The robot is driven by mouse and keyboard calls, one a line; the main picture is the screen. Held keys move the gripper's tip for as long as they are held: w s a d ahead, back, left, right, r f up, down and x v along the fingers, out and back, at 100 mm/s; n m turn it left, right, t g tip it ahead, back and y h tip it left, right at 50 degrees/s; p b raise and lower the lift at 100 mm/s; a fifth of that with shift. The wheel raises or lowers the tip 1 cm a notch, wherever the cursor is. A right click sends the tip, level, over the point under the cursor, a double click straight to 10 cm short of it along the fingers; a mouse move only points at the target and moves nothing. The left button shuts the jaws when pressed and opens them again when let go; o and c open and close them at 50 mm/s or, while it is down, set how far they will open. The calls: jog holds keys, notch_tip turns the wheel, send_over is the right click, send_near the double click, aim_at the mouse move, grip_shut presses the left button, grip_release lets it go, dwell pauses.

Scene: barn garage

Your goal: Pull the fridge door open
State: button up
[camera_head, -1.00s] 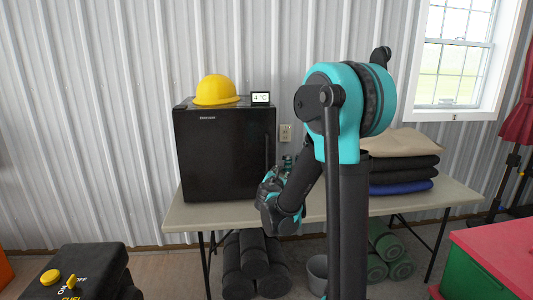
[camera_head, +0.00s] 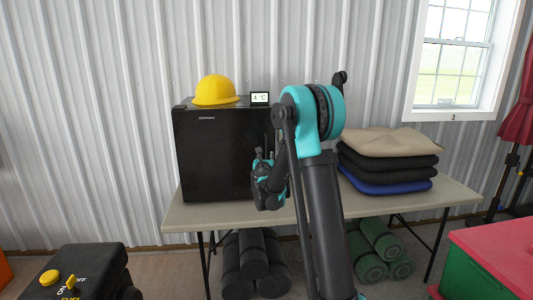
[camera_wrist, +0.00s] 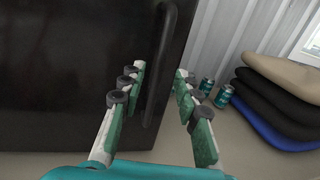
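The black mini fridge (camera_head: 210,160) stands on the table against the wall, its door shut. In the wrist view the dark door (camera_wrist: 70,70) fills the left side, with a vertical bar handle (camera_wrist: 163,65) near its right edge. My gripper (camera_wrist: 160,72) is open, its two fingers spread with the handle showing between them. I cannot tell whether the fingers touch the handle. In the head view my gripper (camera_head: 264,155) is in front of the fridge's right edge, and my arm hides part of that side.
A yellow hard hat (camera_head: 214,90) and a small display (camera_head: 260,98) sit on the fridge. Folded cushions (camera_head: 390,160) and two cans (camera_wrist: 222,96) stand to its right on the table (camera_head: 225,215). Rolled mats lie below. A black generator (camera_head: 85,272) is at front left.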

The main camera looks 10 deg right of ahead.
aim_at(267, 152)
jog(key=w, duration=0.2)
jog(key=w+d, duration=0.1)
jog(key=w, duration=0.2)
jog(key=shift+w+d, duration=0.1)
jog(key=shift+w, duration=0.2)
grip_shut()
